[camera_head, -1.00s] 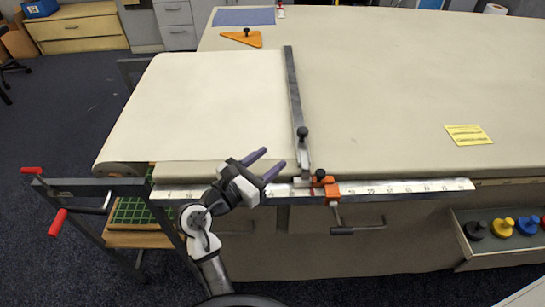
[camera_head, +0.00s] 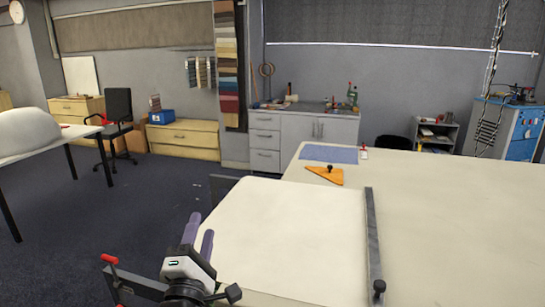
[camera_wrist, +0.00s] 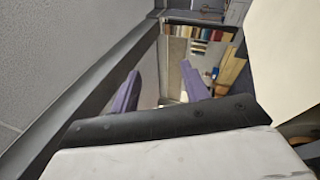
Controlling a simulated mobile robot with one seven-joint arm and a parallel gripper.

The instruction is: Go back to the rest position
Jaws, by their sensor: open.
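My gripper (camera_head: 199,235) is at the bottom of the head view, left of the cloth-covered table (camera_head: 450,220). Its two purple fingers stand apart with nothing between them. The wrist view also shows the fingers of my gripper (camera_wrist: 160,95) apart and empty, with the room beyond them turned on its side. The gripper is up off the cloth at the table's near left side. My lower arm is out of the picture.
A metal straightedge (camera_head: 372,240) lies across the cloth. An orange triangle (camera_head: 326,176) and a blue sheet (camera_head: 329,153) lie at the far end. A red-handled crank (camera_head: 109,260) is left of my gripper. Open floor (camera_head: 120,210) lies left of the table.

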